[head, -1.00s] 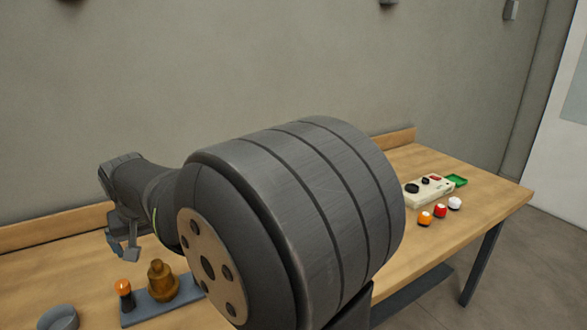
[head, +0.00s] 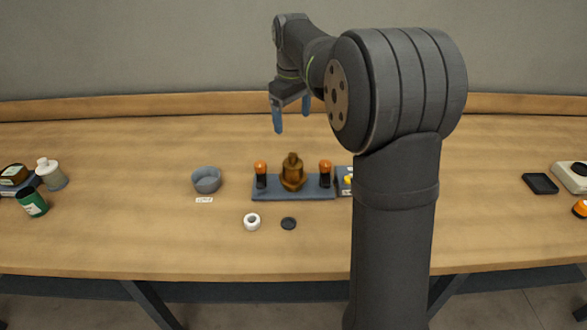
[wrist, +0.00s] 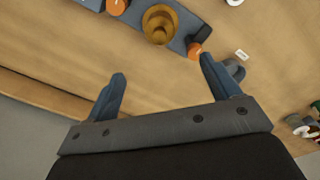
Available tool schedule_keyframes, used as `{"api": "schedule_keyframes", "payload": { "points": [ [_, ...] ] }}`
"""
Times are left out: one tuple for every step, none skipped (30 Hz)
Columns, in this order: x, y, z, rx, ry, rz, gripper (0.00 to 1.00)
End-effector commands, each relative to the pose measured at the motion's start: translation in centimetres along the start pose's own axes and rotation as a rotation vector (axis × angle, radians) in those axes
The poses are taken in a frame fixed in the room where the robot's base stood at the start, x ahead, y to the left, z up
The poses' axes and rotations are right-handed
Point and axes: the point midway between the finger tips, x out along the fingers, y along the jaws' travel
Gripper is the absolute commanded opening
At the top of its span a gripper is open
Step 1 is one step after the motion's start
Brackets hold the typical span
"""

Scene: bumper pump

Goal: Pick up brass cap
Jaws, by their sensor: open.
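A brass, knob-topped body (head: 292,176) stands upright on a blue-grey base plate (head: 275,195) in the middle of the table. Its narrow upper part (head: 292,159) looks like the brass cap; I cannot tell where the cap ends and the body begins. In the wrist view the brass piece (wrist: 160,24) shows from above at the top centre, beyond the fingertips. My gripper (head: 292,116) is open and empty, above and behind the brass piece in the head view. In the wrist view its two blue fingers (wrist: 162,68) are spread wide with bare table between them.
Orange-topped black posts (head: 261,172) (head: 325,172) flank the brass piece closely. A grey round bowl (head: 206,181) stands left. A white ring (head: 252,222) and a dark disc (head: 288,223) lie in front. Table behind the plate is clear.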

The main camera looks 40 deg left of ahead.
Motion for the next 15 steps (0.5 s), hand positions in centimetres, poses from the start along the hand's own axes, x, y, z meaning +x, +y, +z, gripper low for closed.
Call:
{"api": "schedule_keyframes", "payload": {
  "points": [
    [0.1, 0.3, -0.3, -0.044, -0.012, -0.015, 0.82],
    [0.1, 0.4, -0.4, -0.07, -0.017, -0.023, 0.82],
    [0.1, 0.5, -0.5, -0.098, -0.025, -0.033, 0.82],
    [0.1, 0.6, -0.5, -0.114, -0.027, -0.038, 0.82],
    [0.1, 0.7, -0.6, -0.127, -0.03, -0.042, 0.82],
    [0.2, 0.7, -0.6, -0.138, -0.033, -0.046, 0.82],
    [0.5, 0.7, -0.6, -0.143, -0.034, -0.048, 0.82],
    [0.8, 0.7, -0.6, -0.146, -0.035, -0.049, 0.82],
    [1.4, 0.6, -0.5, -0.148, -0.036, -0.05, 0.82],
    [1.9, 0.6, -0.5, -0.148, -0.037, -0.051, 0.82],
    [2.5, 0.5, -0.5, -0.148, -0.037, -0.051, 0.82],
    [3.3, 0.5, -0.4, -0.147, -0.038, -0.052, 0.82],
    [4.0, 0.5, -0.4, -0.147, -0.037, -0.051, 0.82],
    [4.7, 0.4, -0.4, -0.147, -0.037, -0.051, 0.82],
    [5.5, 0.4, -0.3, -0.147, -0.037, -0.051, 0.82]
  ]
}}
